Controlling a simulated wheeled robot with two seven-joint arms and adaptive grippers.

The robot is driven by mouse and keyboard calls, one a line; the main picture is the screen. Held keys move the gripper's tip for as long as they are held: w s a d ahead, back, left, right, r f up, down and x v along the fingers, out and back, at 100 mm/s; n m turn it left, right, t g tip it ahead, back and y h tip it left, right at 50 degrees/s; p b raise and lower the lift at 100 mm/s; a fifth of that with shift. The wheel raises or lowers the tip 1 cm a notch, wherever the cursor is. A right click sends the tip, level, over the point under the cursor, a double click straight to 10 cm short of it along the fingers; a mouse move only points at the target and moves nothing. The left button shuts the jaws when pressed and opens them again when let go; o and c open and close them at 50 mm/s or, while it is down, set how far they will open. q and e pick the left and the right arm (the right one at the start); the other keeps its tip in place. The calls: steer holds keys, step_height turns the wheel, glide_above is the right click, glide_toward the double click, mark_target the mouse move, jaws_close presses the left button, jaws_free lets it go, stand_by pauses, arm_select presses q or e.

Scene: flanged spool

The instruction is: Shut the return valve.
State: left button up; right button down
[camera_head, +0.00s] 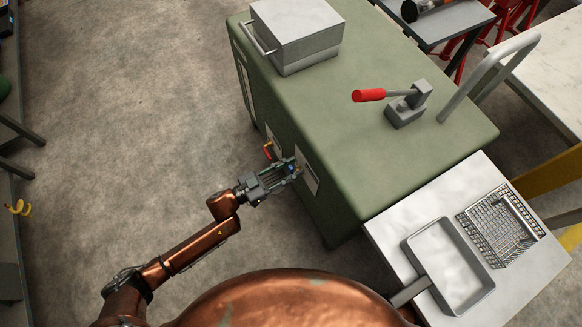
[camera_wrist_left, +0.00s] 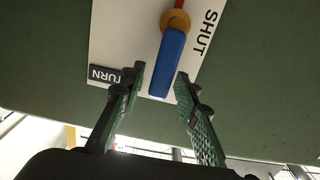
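A valve with a blue lever (camera_wrist_left: 167,62) and a brass-coloured hub (camera_wrist_left: 176,20) sits on a white plate (camera_wrist_left: 118,30) in the left wrist view. In the head view the plate (camera_head: 309,179) is on the green cabinet's side, and the lever is mostly hidden by my left gripper (camera_head: 290,169). In the wrist view this gripper (camera_wrist_left: 160,75) is open, one finger on each side of the lever's free end, with visible gaps. My right gripper is out of view.
A second valve with a red handle (camera_head: 267,151) is close beside my left gripper. The green cabinet (camera_head: 350,150) carries a grey box (camera_head: 297,32) and a red-handled lever (camera_head: 369,95). A white table (camera_head: 390,222) holds a tray and wire basket.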

arm_select(q)
jaws_close()
stand_by(0.6)
